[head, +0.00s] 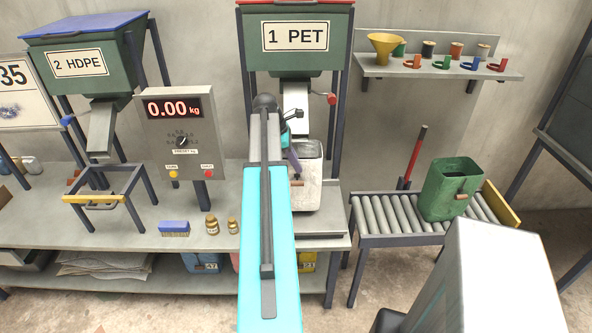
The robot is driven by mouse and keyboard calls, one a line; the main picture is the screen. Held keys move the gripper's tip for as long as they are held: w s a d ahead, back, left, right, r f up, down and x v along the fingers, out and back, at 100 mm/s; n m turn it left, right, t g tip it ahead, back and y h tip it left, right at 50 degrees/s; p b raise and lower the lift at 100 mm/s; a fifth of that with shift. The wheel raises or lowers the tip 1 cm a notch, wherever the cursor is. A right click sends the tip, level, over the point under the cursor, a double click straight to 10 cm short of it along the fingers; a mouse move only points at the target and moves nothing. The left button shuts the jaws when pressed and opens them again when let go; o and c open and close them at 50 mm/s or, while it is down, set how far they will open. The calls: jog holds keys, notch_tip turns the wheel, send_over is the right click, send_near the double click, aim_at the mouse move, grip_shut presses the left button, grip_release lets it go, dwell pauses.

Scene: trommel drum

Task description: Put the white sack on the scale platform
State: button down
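The white sack (310,188) stands upright and open-topped below the 1 PET hopper, with a brown tab handle on its front. A flat grey slab (322,236), apparently the scale platform, lies below it at the right end of the bench. I cannot tell if the sack touches it. The scale display (173,107) reads 0.00 kg. My gripper (296,175) is at the front of the sack, close to the brown tab. Its fingers are small and partly hidden by my arm, so I cannot tell whether they grip the tab.
The 1 PET hopper (295,38) and its chute hang right above the sack. A green sack (450,188) stands on the roller conveyor (390,215) at right. A blue brush (174,228) and brass weights (212,224) lie on the bench left of my arm.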

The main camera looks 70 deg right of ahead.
aim_at(296, 174)
jog(key=shift+w+d, duration=0.15)
jog(key=shift+d, duration=0.1)
jog(key=shift+f, duration=0.1)
jog(key=shift+f+p, duration=0.75)
jog(key=shift+f, duration=1.05)
jog(key=c, duration=2)
grip_release()
jog(key=shift+b+v, duration=1.65)
jog(key=shift+v, duration=4.5)
